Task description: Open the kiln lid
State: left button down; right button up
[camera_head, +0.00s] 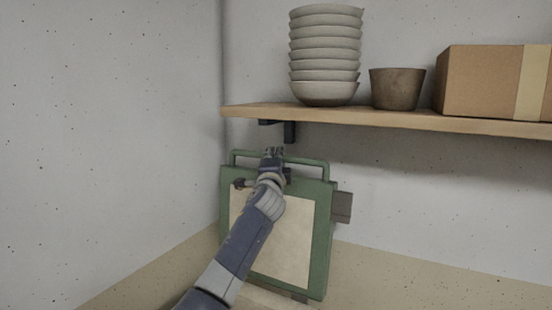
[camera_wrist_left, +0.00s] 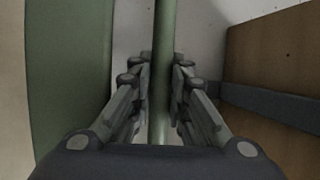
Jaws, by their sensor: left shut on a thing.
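The kiln lid (camera_head: 322,240) is a green frame with a pale inner panel, standing raised and nearly upright in the head view. A green bar handle (camera_head: 312,161) runs along its top edge. My left gripper (camera_head: 274,153) is at the middle of this handle, with my arm crossing in front of the panel. In the left wrist view the handle (camera_wrist_left: 162,60) passes between the fingers of my left gripper (camera_wrist_left: 160,90), which is shut on it. The lid's green frame (camera_wrist_left: 70,70) fills the left of that view. My right gripper is not in view.
A wooden shelf (camera_head: 400,119) on a dark bracket (camera_head: 290,132) is just above the handle. It bears stacked bowls (camera_head: 325,60), a brown pot (camera_head: 397,88) and a cardboard box (camera_head: 485,82). Speckled walls (camera_head: 110,120) meet in the corner behind the lid.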

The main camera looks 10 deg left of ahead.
pick_arm(q)
jog(key=shift+f, duration=0.15)
jog(key=c, duration=1.5)
grip_release()
jog(key=shift+c, duration=0.2)
jog(key=shift+s, duration=0.1)
jog(key=s+f, duration=0.2)
jog(key=s, duration=0.9)
jog(key=shift+s+d, duration=0.3)
jog(key=shift+s, duration=0.1)
